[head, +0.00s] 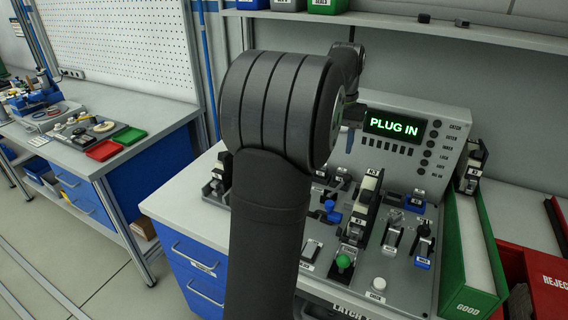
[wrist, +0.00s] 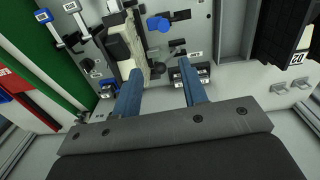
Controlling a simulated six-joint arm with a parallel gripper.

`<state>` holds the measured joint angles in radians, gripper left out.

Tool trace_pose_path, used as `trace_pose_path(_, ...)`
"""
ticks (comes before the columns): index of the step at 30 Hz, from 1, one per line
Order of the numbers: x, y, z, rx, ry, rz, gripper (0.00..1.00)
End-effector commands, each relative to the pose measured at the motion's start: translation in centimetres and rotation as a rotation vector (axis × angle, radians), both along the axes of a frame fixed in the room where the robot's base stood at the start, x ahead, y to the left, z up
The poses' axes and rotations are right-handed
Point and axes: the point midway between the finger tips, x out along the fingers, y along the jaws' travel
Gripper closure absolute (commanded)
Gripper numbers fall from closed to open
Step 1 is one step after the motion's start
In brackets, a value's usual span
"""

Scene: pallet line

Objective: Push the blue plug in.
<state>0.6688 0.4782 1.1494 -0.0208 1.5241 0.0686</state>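The blue plug (head: 330,208) appears as a small blue piece with a rounded top on the grey panel, left of a tall white-and-black block. It also shows in the wrist view as a rounded blue head (wrist: 158,23) near the top, beside the cream block. How deep it sits cannot be told. My gripper (wrist: 160,68) is open, its two blue fingers apart with nothing between them, above the panel. In the head view a blue fingertip (head: 353,114) shows in front of the display; my arm hides much of the rest. The fingers look apart from the plug.
The display (head: 394,126) reads "PLUG IN". The tall block (head: 362,205) stands close to the plug. A green knob (head: 344,262), a white button (head: 378,283) and several levers share the panel. A green GOOD tray (head: 482,292) and a red REJECT bin (head: 548,290) stand right.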

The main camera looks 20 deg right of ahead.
Motion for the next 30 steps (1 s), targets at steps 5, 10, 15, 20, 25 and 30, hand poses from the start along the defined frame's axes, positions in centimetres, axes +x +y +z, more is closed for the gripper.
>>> trace_pose_path(5,2.2,3.1,-4.3,-0.052,0.167,0.362,0.96)
trace_pose_path(10,4.7,7.3,-9.2,-0.107,0.433,0.911,1.00)
trace_pose_path(15,6.8,11.0,-12.3,-0.122,0.685,1.373,1.00)
trace_pose_path(20,7.9,13.1,-13.6,-0.119,0.836,1.614,1.00)
trace_pose_path(25,8.0,13.2,-14.3,-0.113,0.882,1.679,1.00)
trace_pose_path(30,7.0,11.7,-16.1,-0.110,0.880,1.677,1.00)
